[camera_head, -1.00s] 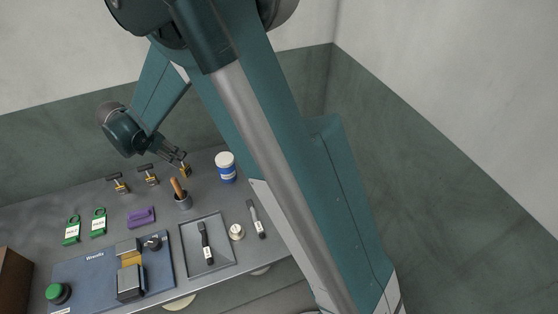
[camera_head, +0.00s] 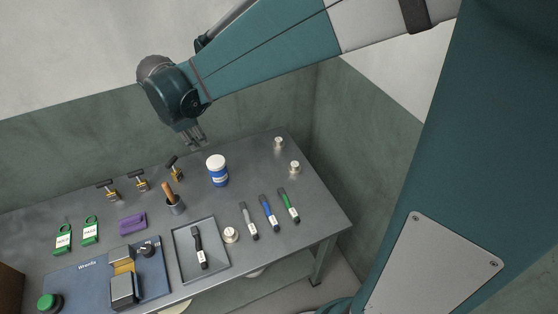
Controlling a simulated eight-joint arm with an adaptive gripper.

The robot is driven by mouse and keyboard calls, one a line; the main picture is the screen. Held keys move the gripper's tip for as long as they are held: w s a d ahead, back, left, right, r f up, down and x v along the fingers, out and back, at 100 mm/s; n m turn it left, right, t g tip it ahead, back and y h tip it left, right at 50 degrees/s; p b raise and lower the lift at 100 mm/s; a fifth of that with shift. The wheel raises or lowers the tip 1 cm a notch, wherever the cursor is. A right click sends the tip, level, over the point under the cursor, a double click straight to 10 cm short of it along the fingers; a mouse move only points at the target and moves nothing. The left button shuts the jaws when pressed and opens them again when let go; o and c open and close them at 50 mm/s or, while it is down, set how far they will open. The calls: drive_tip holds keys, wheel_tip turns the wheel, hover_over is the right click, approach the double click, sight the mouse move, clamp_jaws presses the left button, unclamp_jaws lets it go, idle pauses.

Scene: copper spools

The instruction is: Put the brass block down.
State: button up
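My gripper (camera_head: 194,139) hangs over the back of the grey table, above and to the right of the rightmost T-handled stamp (camera_head: 176,171). Its fingers look apart, with nothing visible between them. That stamp stands upright on the table with a brass block as its lower end and a dark handle on top. Two similar brass-ended stamps, the middle one (camera_head: 141,182) and the left one (camera_head: 110,192), stand in a row to its left. A brass-coloured piece (camera_head: 123,267) also shows at the dark vise on the blue mat.
A shallow tray (camera_head: 181,247) holds a black tool. Markers (camera_head: 268,212) and small round pieces (camera_head: 294,167) lie right. Clear table lies right of the jar.

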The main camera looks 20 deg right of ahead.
drive_tip(key=s+d+r+m+t+y, duration=0.1)
drive_tip(key=s+d+r+m, duration=0.55)
drive_tip(key=s+d, duration=0.4)
drive_tip(key=s+d+m+t, duration=0.1)
drive_tip(key=s+d+m, duration=0.2)
drive_tip(key=s+m, duration=0.3)
drive_tip(key=s+d+f+m+t, duration=0.1)
drive_tip(key=s+d+m, duration=0.3)
drive_tip(key=s, duration=0.6)
drive_tip(key=shift+s+m+y, duration=0.3)
drive_tip(key=shift+m+y, duration=0.1)
drive_tip(key=shift+m, duration=0.45)
drive_tip(key=shift+f, duration=0.2)
wheel_tip(320, 180, down, 10)
drive_tip(key=b, duration=1)
drive_tip(key=shift+f+b, duration=0.25)
drive_tip(key=shift+b, duration=0.15)
